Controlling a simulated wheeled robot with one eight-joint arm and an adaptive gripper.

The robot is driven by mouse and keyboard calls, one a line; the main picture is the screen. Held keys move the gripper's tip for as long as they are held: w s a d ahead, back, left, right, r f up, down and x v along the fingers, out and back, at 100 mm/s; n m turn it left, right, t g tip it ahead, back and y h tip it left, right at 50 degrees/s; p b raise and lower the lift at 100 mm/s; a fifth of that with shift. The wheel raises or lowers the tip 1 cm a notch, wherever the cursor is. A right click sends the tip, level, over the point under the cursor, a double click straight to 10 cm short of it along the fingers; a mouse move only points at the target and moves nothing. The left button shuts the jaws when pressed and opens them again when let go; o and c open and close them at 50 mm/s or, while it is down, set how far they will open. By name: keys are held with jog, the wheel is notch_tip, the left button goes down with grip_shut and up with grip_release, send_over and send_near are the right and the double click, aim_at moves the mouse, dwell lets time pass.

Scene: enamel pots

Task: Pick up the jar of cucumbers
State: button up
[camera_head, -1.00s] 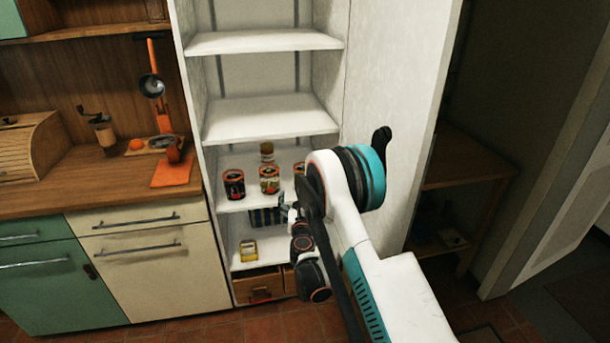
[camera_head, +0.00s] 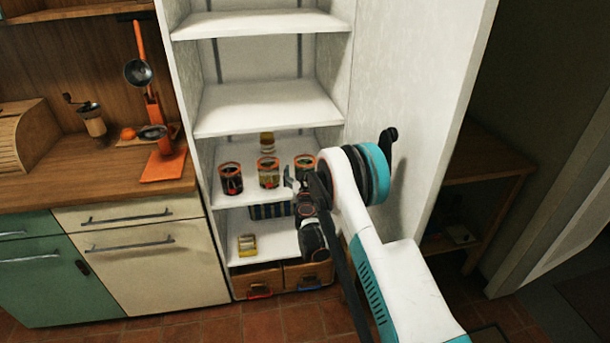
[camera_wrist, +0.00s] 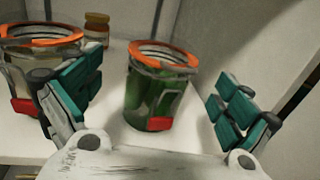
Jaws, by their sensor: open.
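The jar of cucumbers (camera_wrist: 158,88) stands upright on the white shelf in the wrist view. It is clear glass with green contents, an orange ring at the top and a red tab low on the front. My gripper (camera_wrist: 155,105) is open, with one teal-padded finger on each side of the picture and the jar beyond and between them, apart from both. In the head view my gripper (camera_head: 291,180) is at the shelf's front, and the jar (camera_head: 303,162) shows just behind it, partly hidden by my arm.
Another orange-ringed jar (camera_wrist: 40,60) stands close on the left, beside the left finger. A small jar with a yellowish lid (camera_wrist: 97,27) stands behind. In the head view, two jars (camera_head: 231,179) (camera_head: 268,172) stand to the left. The cabinet's side wall (camera_wrist: 240,50) is close on the right.

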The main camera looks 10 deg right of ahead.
jog(key=w+b, duration=0.1)
jog(key=w, duration=0.1)
jog(key=w+d+b, duration=0.1)
jog(key=w, duration=0.1)
jog(key=shift+w+f, duration=0.15)
jog(key=shift+w, duration=0.05)
jog(key=shift+w+d, duration=0.1)
jog(key=shift+w, duration=0.45)
jog(key=shift+r, duration=0.2)
jog(key=c, duration=2.1)
